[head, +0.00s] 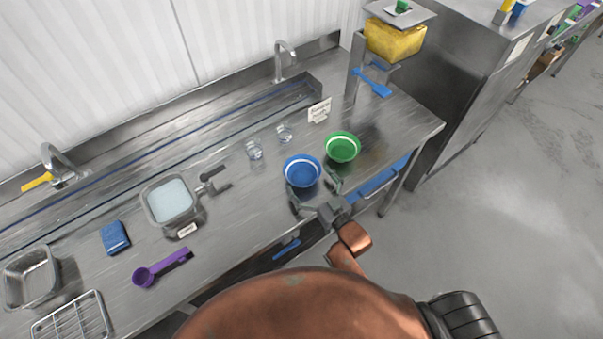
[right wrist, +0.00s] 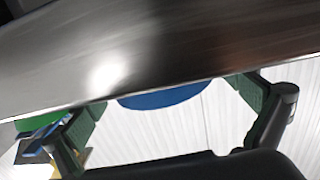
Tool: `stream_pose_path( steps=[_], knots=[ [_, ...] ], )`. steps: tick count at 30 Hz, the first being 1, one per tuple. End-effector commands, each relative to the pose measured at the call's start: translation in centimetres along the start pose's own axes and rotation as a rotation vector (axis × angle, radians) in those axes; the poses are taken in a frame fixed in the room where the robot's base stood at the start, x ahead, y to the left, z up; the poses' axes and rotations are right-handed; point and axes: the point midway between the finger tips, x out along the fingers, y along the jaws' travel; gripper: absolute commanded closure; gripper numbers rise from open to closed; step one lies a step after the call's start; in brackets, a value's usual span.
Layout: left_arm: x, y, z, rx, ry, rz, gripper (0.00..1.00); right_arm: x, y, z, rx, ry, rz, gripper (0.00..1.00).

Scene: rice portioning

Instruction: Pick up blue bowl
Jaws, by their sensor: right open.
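The blue bowl (head: 302,171) stands upright on the steel counter near its front edge, its white inner band showing. My right gripper (head: 315,195) is open at the near side of the bowl, one finger toward its left and one toward its right. In the right wrist view, part of the blue bowl (right wrist: 165,98) shows between the two spread fingers of my right gripper (right wrist: 168,110); the counter hides the rest. I cannot tell whether the fingers touch it. My left gripper is not in view.
A green bowl (head: 342,147) stands close beside the blue one, to the right and behind. Two small glasses (head: 255,151) and a sign (head: 319,110) are behind. A steel container (head: 171,203), a purple scoop (head: 160,267) and a blue cloth (head: 115,237) lie to the left.

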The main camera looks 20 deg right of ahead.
Motion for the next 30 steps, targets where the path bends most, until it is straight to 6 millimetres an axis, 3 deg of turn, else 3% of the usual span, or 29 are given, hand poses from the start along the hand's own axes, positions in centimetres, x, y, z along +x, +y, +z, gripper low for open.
stream_pose_path(
  steps=[7, 16, 30],
  knots=[
    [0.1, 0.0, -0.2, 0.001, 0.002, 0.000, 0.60, 3.4, -0.1, 0.2, 0.001, 0.000, -0.001, 0.00],
    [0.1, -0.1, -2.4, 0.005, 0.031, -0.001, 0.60, 3.8, -0.1, 0.3, 0.001, -0.001, -0.001, 0.01],
    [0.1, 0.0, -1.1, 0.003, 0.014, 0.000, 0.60, 3.7, -0.1, 0.3, 0.001, -0.001, -0.001, 0.33]
  ],
)
